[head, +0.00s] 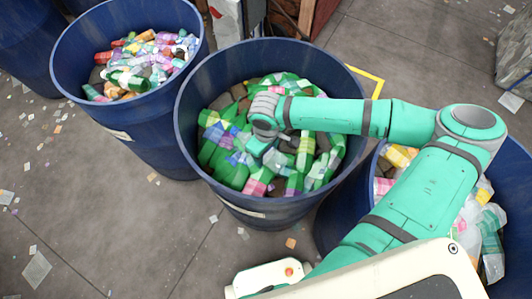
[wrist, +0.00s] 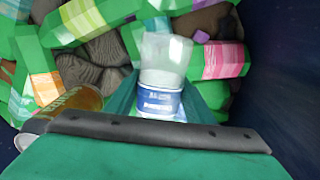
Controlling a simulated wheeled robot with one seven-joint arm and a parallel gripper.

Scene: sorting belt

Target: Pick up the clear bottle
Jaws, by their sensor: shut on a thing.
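The clear bottle (wrist: 165,52) has a pale, see-through body and a blue label with white print. It sits between the teal fingers of my gripper (wrist: 163,102) in the wrist view, and my gripper is shut on it. In the head view my gripper (head: 262,146) hangs inside the middle blue barrel (head: 190,125), above a heap of green bottles. I cannot make out the held bottle in the head view. In the wrist view green bottles (wrist: 80,18) with coloured labels lie beneath and around it.
An amber container (wrist: 78,105) lies left of my gripper in the wrist view. A blue barrel (head: 62,62) of mixed bottles stands at left, and another (head: 330,222) with clear and coloured bottles at right, partly behind my arm. Litter dots the floor.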

